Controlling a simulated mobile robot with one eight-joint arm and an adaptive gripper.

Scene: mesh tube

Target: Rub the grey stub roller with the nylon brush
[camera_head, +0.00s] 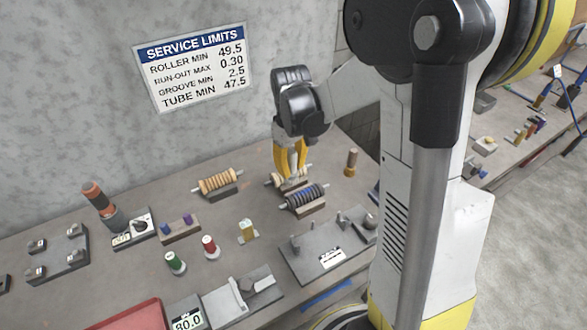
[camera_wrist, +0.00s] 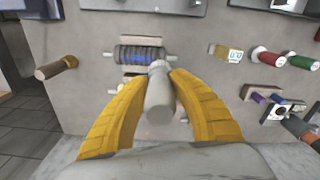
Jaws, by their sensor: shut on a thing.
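My gripper (camera_head: 291,172) points down over the bench. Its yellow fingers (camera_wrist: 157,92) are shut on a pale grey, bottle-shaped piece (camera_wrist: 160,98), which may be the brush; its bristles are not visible. A dark grey roller with blue bands (camera_head: 304,197) lies on a cradle just in front of the gripper; it also shows in the wrist view (camera_wrist: 143,54). A cream ribbed roller (camera_head: 217,181) lies on a cradle to the left. Another roller lies under my gripper, mostly hidden. I cannot tell for sure which is the grey stub roller, or whether the held piece touches anything.
A brown cylinder (camera_head: 351,162) stands to the right. A grey fixture plate (camera_head: 318,262), green spool (camera_head: 175,263), red spool (camera_head: 209,246) and yellowish block (camera_head: 248,231) are in front. An orange-and-dark tool (camera_head: 98,200) stands at left. The wall is close behind.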

